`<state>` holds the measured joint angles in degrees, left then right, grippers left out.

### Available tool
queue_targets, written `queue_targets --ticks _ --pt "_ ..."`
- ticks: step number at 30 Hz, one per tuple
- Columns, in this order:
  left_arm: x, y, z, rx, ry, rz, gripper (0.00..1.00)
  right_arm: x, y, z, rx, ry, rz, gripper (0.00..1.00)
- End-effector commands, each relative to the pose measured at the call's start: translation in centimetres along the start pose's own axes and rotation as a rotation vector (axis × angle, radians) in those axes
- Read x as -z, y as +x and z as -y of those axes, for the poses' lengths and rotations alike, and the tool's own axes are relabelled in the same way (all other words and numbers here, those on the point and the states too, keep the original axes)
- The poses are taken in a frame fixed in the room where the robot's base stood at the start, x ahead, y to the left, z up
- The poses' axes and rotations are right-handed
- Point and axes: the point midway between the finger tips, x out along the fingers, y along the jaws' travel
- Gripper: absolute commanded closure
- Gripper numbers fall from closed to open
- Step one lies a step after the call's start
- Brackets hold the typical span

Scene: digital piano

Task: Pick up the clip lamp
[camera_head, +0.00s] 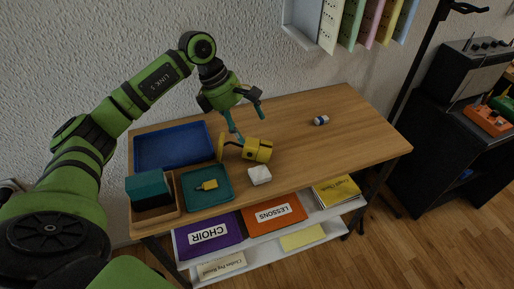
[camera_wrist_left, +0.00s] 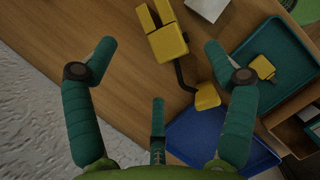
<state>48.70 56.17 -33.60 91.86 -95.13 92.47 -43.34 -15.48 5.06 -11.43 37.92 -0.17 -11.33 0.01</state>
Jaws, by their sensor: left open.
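The yellow clip lamp (camera_head: 257,150) lies on the wooden table in the head view, near the trays. In the left wrist view its yellow body (camera_wrist_left: 168,43) has two prongs at the top of the picture, and a thin dark arm joins it to a yellow end piece (camera_wrist_left: 208,96). My left gripper (camera_head: 245,122) is above the lamp, its teal fingers pointing down. In the left wrist view the left gripper (camera_wrist_left: 160,62) is open, fingers spread wide, with the lamp beyond them and nothing held. Contact with the lamp cannot be made out. My right gripper is not in view.
A blue tray (camera_head: 172,137) and a teal tray (camera_head: 230,201) with a small yellow item (camera_head: 209,185) lie left of the lamp. A wooden box (camera_head: 165,214) holds teal and dark items. A white block (camera_head: 259,175) is close in front. The table's right side is mostly clear.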

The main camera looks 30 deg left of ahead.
Motion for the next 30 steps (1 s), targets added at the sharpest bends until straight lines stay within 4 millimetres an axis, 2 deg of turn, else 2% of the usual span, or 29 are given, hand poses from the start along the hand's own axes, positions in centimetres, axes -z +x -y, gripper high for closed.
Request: queue_targets --ticks 3,7,15,18,26,27,29,30 --pt "0.7 0.4 -0.1 0.002 0.002 -0.030 0.16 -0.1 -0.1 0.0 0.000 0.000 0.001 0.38" --pt "0.5 1.8 -0.1 0.003 0.002 -0.027 0.16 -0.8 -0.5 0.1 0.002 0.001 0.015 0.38" --pt "0.1 5.7 -0.2 0.004 0.000 -0.026 0.16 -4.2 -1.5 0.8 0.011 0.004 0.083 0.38" --pt "0.1 6.6 -0.2 0.004 0.001 -0.025 0.16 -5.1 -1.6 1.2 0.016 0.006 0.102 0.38" --pt "0.1 6.8 -0.3 0.001 0.001 -0.025 0.16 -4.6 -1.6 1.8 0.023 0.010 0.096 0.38" --pt "0.1 6.8 -0.3 0.001 0.001 -0.025 0.32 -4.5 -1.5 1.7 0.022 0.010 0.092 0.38" --pt "0.1 6.8 -0.3 0.001 0.001 -0.025 0.56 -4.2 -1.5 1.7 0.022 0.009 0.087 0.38" --pt "0.1 6.8 -0.3 0.001 0.001 -0.025 0.72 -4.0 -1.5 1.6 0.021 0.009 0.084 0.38"
